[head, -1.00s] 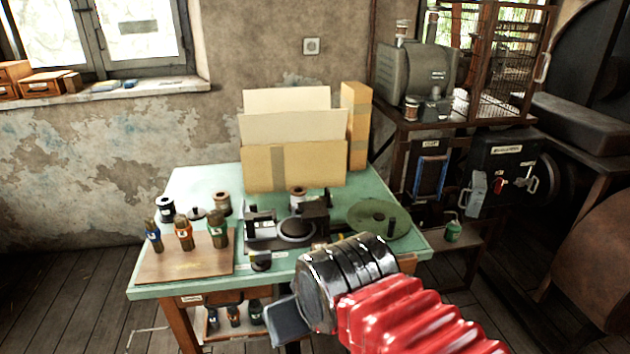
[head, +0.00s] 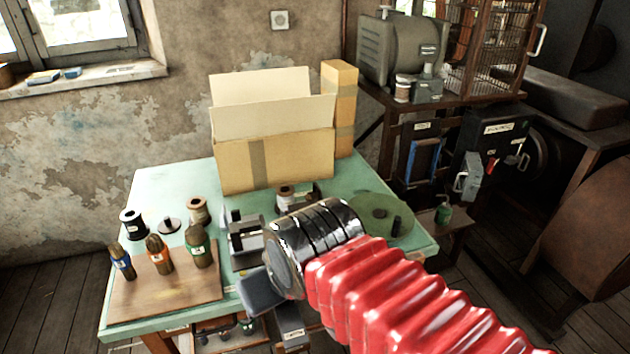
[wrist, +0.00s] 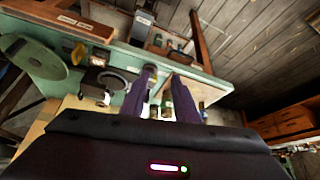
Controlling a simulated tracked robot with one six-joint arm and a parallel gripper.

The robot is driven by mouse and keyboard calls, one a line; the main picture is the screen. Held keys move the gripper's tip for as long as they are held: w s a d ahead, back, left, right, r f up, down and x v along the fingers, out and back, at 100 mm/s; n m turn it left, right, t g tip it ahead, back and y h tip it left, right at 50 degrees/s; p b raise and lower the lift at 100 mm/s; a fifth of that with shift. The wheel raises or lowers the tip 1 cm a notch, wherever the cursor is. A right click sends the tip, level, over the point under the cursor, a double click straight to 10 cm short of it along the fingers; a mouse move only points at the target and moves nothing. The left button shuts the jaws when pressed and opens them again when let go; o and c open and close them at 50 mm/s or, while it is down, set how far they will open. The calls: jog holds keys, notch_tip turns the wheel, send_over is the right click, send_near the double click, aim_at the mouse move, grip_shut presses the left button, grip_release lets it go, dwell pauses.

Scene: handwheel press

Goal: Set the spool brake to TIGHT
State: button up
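I cannot make out a part marked as the spool brake or any TIGHT marking. A grey and black fixture (head: 243,238) stands on the green table (head: 150,185); my arm hides much of it in the head view. The wrist view shows its round dark plate (wrist: 112,80). A brown spool (head: 286,198) stands behind the fixture. My gripper (wrist: 165,76) shows two dark fingers with an empty gap over the table. In the head view, one grey finger (head: 260,292) shows above the table's front edge.
A wooden board (head: 150,295) holds three bottles at the table's left, with a black spool (head: 133,222) and another brown spool (head: 198,211) behind. A green disc (head: 372,217) lies at right. An open cardboard box (head: 280,162) stands at the back. Switch boxes (head: 495,140) hang farther right.

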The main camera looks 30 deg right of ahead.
dwell(0.3)
jog(key=w+d+r+m, duration=0.1)
jog(key=w+d+r, duration=0.2)
jog(key=w+d, duration=0.45)
jog(key=w+d+r+m, duration=0.1)
jog(key=w+d+r, duration=0.3)
jog(key=w, duration=0.7)
jog(key=w+d+f, duration=0.2)
jog(key=w+d, duration=0.2)
jog(key=d, duration=0.3)
jog(key=w+d+f+m, duration=0.1)
jog(key=w+d+f, duration=0.2)
jog(key=d, duration=0.5)
jog(key=w+d+f, duration=0.2)
jog(key=w+d, duration=0.3)
jog(key=d, duration=0.3)
jog(key=shift+d+f+m+g+y, duration=0.25)
jog(key=shift+f+m+g+y, duration=0.05)
jog(key=shift+f+y, duration=0.1)
